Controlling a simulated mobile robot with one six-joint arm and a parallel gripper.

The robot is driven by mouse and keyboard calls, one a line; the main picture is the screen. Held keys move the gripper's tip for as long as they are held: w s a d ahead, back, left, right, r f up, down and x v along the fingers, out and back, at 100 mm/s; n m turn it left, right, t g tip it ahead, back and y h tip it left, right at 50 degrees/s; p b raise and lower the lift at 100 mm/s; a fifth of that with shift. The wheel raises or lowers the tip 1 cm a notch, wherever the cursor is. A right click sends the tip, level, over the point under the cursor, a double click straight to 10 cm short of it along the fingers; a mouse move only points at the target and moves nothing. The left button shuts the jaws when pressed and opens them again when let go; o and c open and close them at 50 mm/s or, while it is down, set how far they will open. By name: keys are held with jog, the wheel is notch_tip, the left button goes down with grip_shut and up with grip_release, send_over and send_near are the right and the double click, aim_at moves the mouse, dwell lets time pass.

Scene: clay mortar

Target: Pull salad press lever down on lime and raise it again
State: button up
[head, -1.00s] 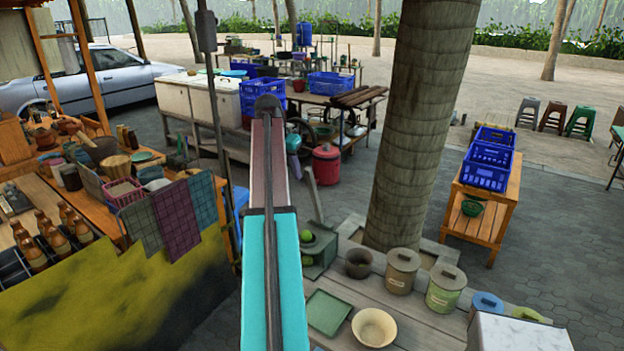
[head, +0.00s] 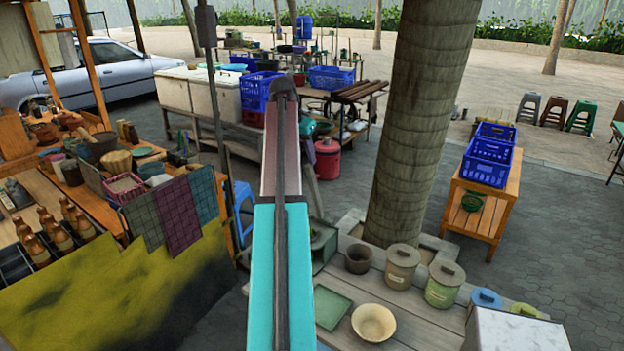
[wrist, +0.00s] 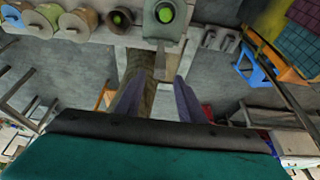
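The salad press (head: 323,243), a dark grey-green box, stands on the wooden bench, partly hidden behind my arm in the head view. Its grey lever (head: 314,188) rises beside my arm. In the wrist view the press (wrist: 150,30) is at the top with a green lime (wrist: 166,13) on it. A second green lime (wrist: 118,18) shows in a dark round hollow to its left. The grey lever (wrist: 160,62) points toward the space between my fingers. My gripper (wrist: 158,85) has its two purple-grey fingers apart; I see nothing clamped. In the head view it is mostly hidden by my arm.
A blue stool (head: 242,205) stands left.

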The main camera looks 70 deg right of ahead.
aim_at(312, 179)
jog(key=shift+p+x, duration=2.3)
jog(key=shift+x, duration=3.9)
grip_shut()
